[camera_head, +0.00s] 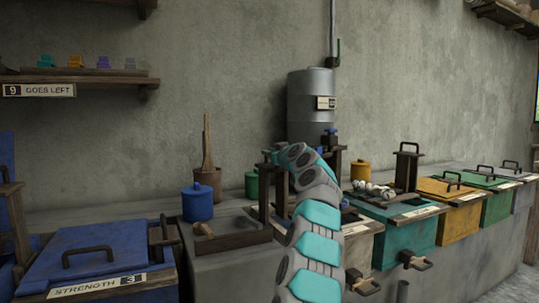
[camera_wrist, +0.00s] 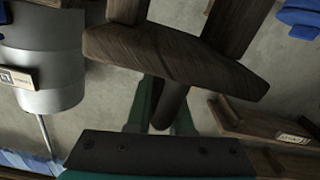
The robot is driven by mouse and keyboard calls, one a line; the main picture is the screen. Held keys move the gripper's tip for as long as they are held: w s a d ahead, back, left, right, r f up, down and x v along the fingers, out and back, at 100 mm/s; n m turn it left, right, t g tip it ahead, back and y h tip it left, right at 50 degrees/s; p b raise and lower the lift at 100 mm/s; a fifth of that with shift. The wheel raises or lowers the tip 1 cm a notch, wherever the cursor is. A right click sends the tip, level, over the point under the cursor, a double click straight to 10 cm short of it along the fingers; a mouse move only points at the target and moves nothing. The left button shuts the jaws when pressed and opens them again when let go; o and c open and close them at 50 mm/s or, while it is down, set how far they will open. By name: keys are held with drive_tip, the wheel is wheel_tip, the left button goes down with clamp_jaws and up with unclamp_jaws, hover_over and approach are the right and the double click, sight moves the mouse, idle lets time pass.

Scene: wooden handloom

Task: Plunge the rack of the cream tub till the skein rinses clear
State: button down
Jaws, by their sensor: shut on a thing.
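In the wrist view, the two green fingers of my gripper (camera_wrist: 165,112) are shut on a dark round wooden bar. The bar joins a brown wooden crosspiece (camera_wrist: 170,55) with two uprights, which looks like the rack's handle frame. In the head view, my arm covers the gripper and most of this frame; a dark wooden post (camera_head: 264,190) shows left of the arm. The cream tub is mostly behind my arm; a wooden rim with a pale label (camera_head: 356,229) shows to the right. I cannot see the skein or the water there.
A grey tank (camera_head: 311,100) with a blue tap stands behind. A teal tub (camera_head: 407,242) with its own wooden rack (camera_head: 407,165) and pale lumps is to the right, then yellow and green lidded tubs. A blue lidded tub (camera_head: 90,258) and blue jar (camera_head: 197,204) are left.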

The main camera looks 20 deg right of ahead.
sight(280, 168)
drive_tip(key=c, duration=1.1)
unclamp_jaws()
drive_tip(key=shift+s+d+r, duration=0.15)
drive_tip(key=shift+r, duration=0.1)
drive_tip(key=shift+o, duration=1.3)
drive_tip(key=shift+f, duration=0.1)
drive_tip(key=shift+s+b, duration=0.95)
drive_tip(key=shift+s, duration=0.1)
drive_tip(key=shift+s+d+b, duration=0.1)
drive_tip(key=shift+s+b, duration=0.9)
drive_tip(key=shift+s, duration=0.95)
drive_tip(key=shift+s+f, duration=0.1)
drive_tip(key=shift+s, duration=0.35)
drive_tip(key=shift+s+b, duration=0.35)
drive_tip(key=shift+s, duration=0.05)
